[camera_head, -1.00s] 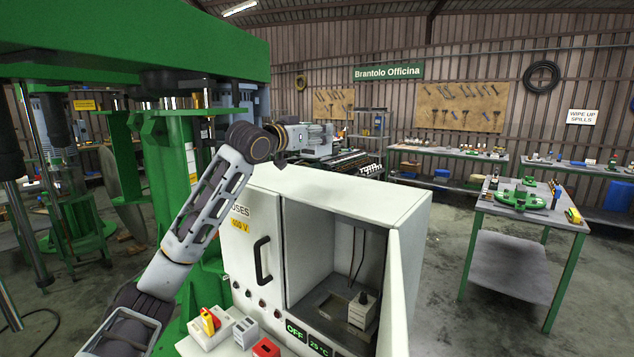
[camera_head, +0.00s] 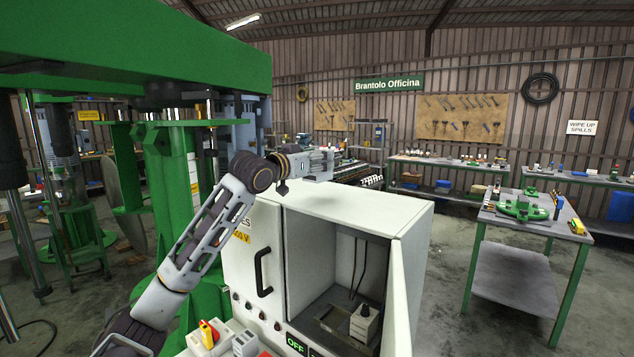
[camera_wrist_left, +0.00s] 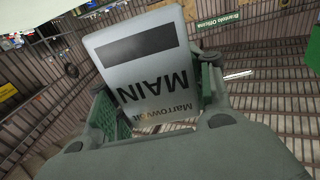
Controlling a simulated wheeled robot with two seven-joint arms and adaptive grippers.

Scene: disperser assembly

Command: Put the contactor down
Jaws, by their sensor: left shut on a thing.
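The contactor is a pale grey block marked MAIN (camera_wrist_left: 148,72) with a dark window, filling the middle of the left wrist view. My left gripper (camera_wrist_left: 158,100) is shut on it, with a green pad at its left side and a finger at its right. In the head view, my left gripper (camera_head: 300,163) holds the grey block (camera_head: 321,160) above the back of the white cabinet's top (camera_head: 360,210), apart from it as far as I can tell. The fingertips are too small to make out there. My right gripper is not in view.
The cabinet's front is open, with its door edge-on at right (camera_head: 400,290). A small pale block (camera_head: 364,323) stands inside. A red-yellow switch (camera_head: 208,334) sits at the lower front. A green press column (camera_head: 170,190) stands left. A side table (camera_head: 510,222) carries green parts.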

